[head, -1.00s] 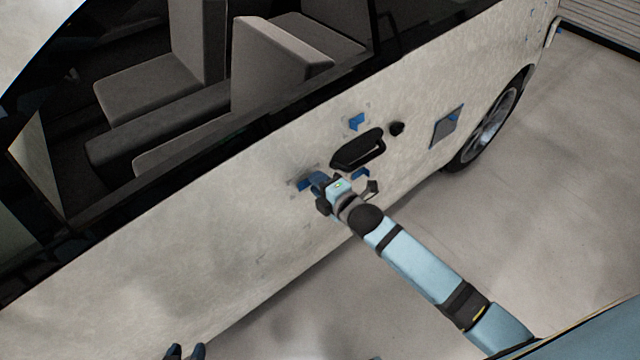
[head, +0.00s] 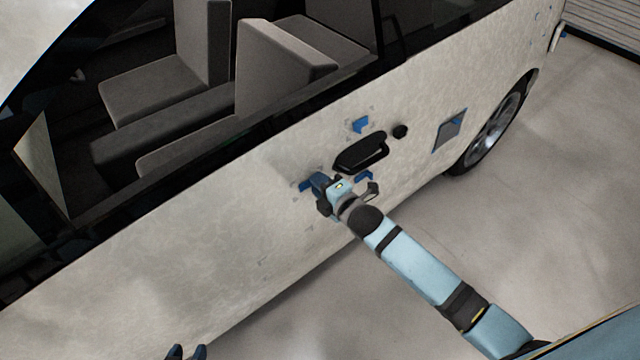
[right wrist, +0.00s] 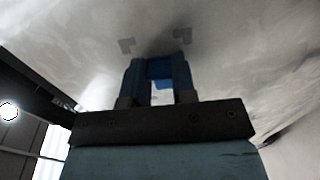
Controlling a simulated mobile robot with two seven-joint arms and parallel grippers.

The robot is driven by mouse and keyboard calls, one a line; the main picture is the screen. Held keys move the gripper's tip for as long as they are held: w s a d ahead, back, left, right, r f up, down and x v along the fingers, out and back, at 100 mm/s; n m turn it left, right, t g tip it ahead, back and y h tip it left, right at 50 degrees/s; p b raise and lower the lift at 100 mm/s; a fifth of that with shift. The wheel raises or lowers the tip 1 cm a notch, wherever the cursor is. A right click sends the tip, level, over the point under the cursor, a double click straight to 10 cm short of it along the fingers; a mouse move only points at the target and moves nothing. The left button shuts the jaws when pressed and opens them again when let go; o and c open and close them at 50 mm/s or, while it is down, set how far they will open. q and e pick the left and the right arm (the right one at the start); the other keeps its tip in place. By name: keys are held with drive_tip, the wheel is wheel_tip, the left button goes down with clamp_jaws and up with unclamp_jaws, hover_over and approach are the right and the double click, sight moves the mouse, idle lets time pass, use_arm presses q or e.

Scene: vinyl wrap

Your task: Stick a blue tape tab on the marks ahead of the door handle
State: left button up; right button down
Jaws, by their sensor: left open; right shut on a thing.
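The black door handle (head: 362,152) sits on the pale car door (head: 200,240). Blue tape tabs show above the handle (head: 360,125) and below it (head: 364,176). My right gripper (head: 314,183) is at the door panel, just left of the handle, shut on a blue tape tab (head: 304,186). In the right wrist view the tab (right wrist: 160,70) spans between the blue fingertips, close to the panel; whether it touches cannot be told. My left gripper (head: 186,351) is open at the bottom edge, away from the door handle.
A black round cap (head: 400,131) sits right of the handle. A grey square panel (head: 449,131) with blue on it is farther right, near the rear wheel (head: 493,130). The window above is open to the seats (head: 280,60). Bare floor (head: 540,190) lies at the right.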

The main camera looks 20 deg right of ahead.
idle(0.6)
drive_tip(key=shift+w, duration=0.1)
drive_tip(key=c, duration=0.8)
unclamp_jaws()
drive_tip(key=shift+c, duration=0.2)
drive_tip(key=v, duration=1.4)
drive_tip(key=s+a+f+m+g+h+p, duration=0.1)
drive_tip(key=s+m+g+p, duration=0.3)
drive_tip(key=s+m+p, duration=0.7)
drive_tip(key=s+a+m+h, duration=0.1)
drive_tip(key=s+m, duration=0.2)
drive_tip(key=m, duration=0.5)
drive_tip(key=shift+a+f, duration=0.15)
drive_tip(key=shift+a, duration=0.2)
